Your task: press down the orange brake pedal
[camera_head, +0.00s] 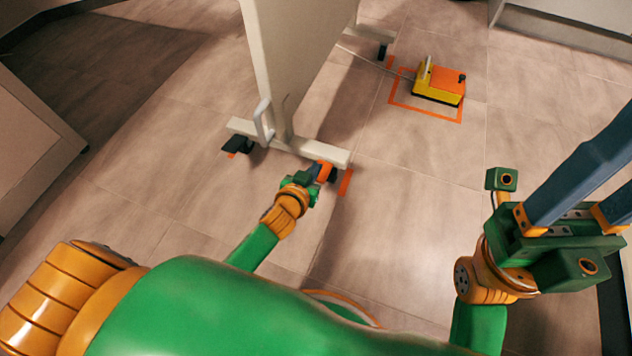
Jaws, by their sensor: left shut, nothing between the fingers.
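The orange brake pedal (325,168) is a small orange piece at the near right end of the white stand's foot bar (300,148), low by a dark caster. My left gripper (318,173) is shut and empty, right at the pedal. The gripper partly covers the pedal, and I cannot tell whether they touch or how far down the pedal is. My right gripper (590,185) is raised at the right side, away from the pedal. Its blue fingers stand apart with nothing seen between them, and their tips run out of the picture.
The tall white panel (290,60) with a handle stands on the foot bar. A dark caster (238,144) is at the bar's left end. A yellow and orange box (440,82) with a cable sits inside an orange floor outline. The tiled floor between is clear. A cabinet stands at left.

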